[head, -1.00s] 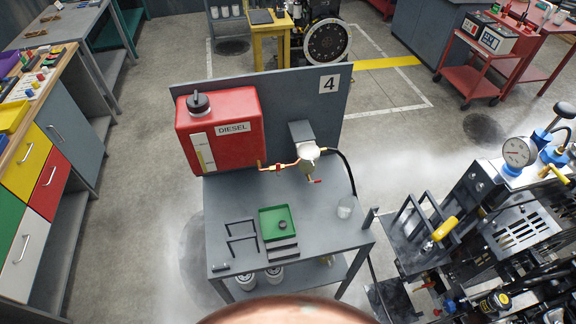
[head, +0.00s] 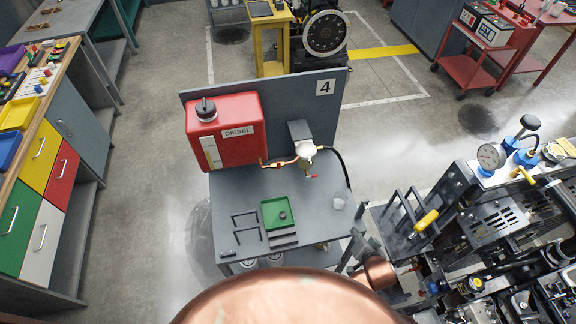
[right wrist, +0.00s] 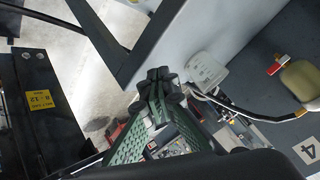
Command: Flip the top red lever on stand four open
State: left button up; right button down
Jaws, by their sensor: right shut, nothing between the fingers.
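Stand four (head: 235,190) is a grey table with a back panel marked 4. A red diesel tank (head: 223,145) sits on it. A brass line with a small red-orange valve part (head: 264,162) runs from the tank to a pale filter bowl (head: 306,149). A red lever (head: 311,176) sticks out below the bowl. A red lever (right wrist: 273,69) beside the bowl also shows in the right wrist view, apart from the fingers. My right gripper (head: 358,240) is by the stand's right front edge, shut and empty. Its closed fingertips show in the right wrist view (right wrist: 158,82). My left gripper is out of view.
A green tray (head: 276,213), black brackets and a clear cup (head: 338,201) lie on the stand. A black hose (head: 345,165) hangs at its right. A diesel engine (head: 500,225) with a gauge stands close on the right. The floor left of the stand is clear.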

aim_at(278, 166)
jog(key=w+a+r+m+t+y+p, duration=0.1)
jog(key=w+a+r+m+t+y, duration=0.2)
jog(key=a+r, duration=0.5)
jog(key=w+a+r+m+t+y+p, duration=0.1)
jog(key=w+a+r+m+t+y, duration=0.2)
jog(key=a+r, duration=0.5)
notch_tip(278, 166, up, 6)
jog(key=shift+w+a+r+m+y, duration=0.25)
jog(key=shift+w+a+m+y, duration=0.15)
jog(key=shift+y, duration=0.2)
jog(key=w+a+p, duration=0.2)
jog(key=w+a, duration=0.6)
jog(key=shift+w, duration=0.3)
